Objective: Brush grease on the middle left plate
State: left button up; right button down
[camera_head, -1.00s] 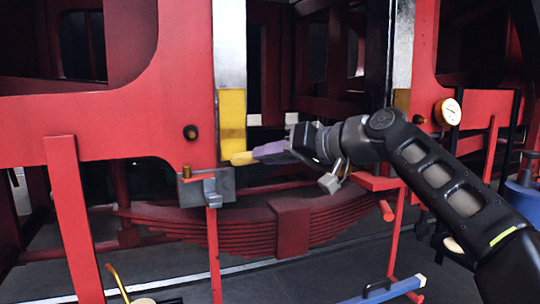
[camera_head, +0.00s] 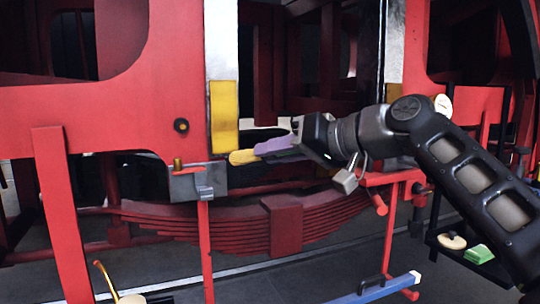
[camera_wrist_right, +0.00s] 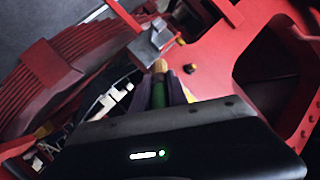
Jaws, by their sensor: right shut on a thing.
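The left upright of the red frame carries a pale metal plate (camera_head: 221,40) with a yellow lower section (camera_head: 224,117). My right gripper (camera_head: 268,146) comes in from the right, shut on a brush. The brush's yellowish tip (camera_head: 243,157) points left, just below and right of the yellow section's lower corner; contact cannot be told. The right wrist view shows the tan brush tip (camera_wrist_right: 160,66) and green handle (camera_wrist_right: 159,94) between the purple fingers. A second pale plate (camera_head: 395,40) on the right upright is partly hidden by my arm. My left gripper is out of view.
A grey bracket (camera_head: 185,186) juts out below the left plate. A red leaf spring (camera_head: 230,232) hangs underneath. At right, a dark tray holds a pale round lid (camera_head: 452,241) and a green item (camera_head: 478,254). A blue bar (camera_head: 385,290) lies low in front.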

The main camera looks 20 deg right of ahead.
aim_at(281, 155)
jog(key=shift+s+b, duration=0.5)
jog(key=shift+s, duration=0.35)
jog(key=shift+s+d, duration=0.1)
jog(key=shift+s, duration=0.55)
jog(key=shift+r, duration=0.1)
